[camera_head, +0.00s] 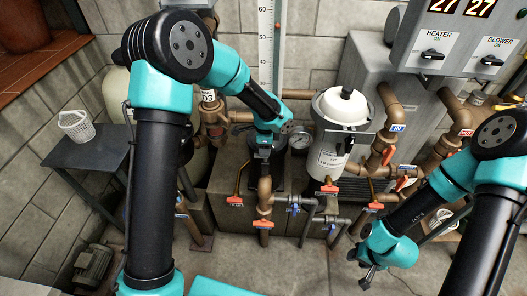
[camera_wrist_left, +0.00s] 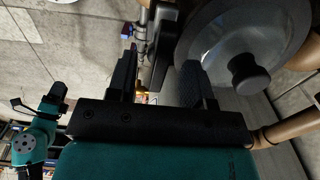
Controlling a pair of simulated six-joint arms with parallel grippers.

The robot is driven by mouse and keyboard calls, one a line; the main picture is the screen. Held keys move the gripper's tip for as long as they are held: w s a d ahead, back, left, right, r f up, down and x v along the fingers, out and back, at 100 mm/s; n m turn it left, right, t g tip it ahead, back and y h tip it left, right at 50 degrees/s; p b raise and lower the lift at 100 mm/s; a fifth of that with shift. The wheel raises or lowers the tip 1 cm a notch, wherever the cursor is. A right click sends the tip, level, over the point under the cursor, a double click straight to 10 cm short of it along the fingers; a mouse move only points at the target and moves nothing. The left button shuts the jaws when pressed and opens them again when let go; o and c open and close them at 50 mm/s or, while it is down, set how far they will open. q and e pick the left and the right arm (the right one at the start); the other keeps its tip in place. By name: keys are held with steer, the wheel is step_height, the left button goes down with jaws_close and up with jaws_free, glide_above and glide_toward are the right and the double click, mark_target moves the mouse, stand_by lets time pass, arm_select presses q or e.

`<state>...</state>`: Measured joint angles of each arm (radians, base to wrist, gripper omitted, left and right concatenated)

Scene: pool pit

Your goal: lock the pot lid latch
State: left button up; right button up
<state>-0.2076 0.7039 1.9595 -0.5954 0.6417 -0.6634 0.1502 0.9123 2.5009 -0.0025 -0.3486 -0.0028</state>
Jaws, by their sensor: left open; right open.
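The left wrist view shows a round grey lid (camera_wrist_left: 215,45) with a black knob (camera_wrist_left: 248,76), close beside my left gripper (camera_wrist_left: 160,85). The gripper is open. A black bar (camera_wrist_left: 166,45), perhaps the latch, shows between its fingers; contact cannot be told. I cannot tell there how the latch stands. My right gripper (camera_head: 368,273) is open and empty, low at the right above the floor.
A white canister (camera_head: 329,160) with a white lid stands right of my left gripper. A pressure gauge (camera_head: 300,140) sits between them. Brown pipes (camera_head: 265,195) with red-handled valves crowd the front. A side table (camera_head: 85,150) holds a white basket (camera_head: 76,125). The front floor is fairly clear.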

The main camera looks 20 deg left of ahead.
arm_select(q)
steer(key=shift+r, duration=2)
steer(key=n, duration=1.8)
steer(key=shift+n, duration=0.3)
